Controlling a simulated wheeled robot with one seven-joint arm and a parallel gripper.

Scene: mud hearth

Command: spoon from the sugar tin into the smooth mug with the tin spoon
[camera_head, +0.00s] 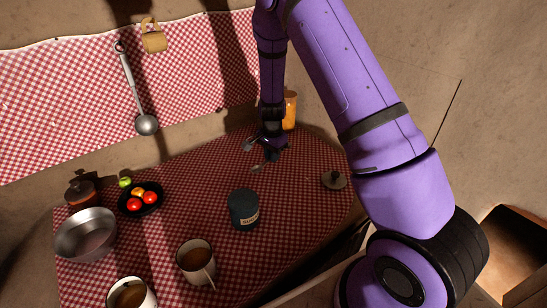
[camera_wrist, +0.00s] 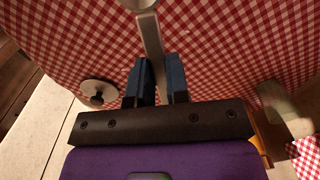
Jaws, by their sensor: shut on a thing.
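My gripper (camera_head: 270,150) is at the far side of the table, shut on the handle of the tin spoon (camera_wrist: 150,38). In the wrist view the handle runs up between the fingers (camera_wrist: 155,82), and the bowl is cut off at the top edge. In the head view a small spoon-like shape (camera_head: 256,167) shows beside the gripper. The dark sugar tin (camera_head: 243,210), with a pale label, stands nearer on the cloth, apart from the gripper. Two pale mugs with brown liquid, one (camera_head: 195,262) and another (camera_head: 131,294), stand at the front; I cannot tell which is smooth.
A round knobbed lid (camera_head: 334,180) lies at the right; it also shows in the wrist view (camera_wrist: 99,92). An orange jar (camera_head: 290,110) stands behind my gripper. A metal bowl (camera_head: 85,235), a dark fruit dish (camera_head: 127,207) and a lidded pot (camera_head: 80,191) are left.

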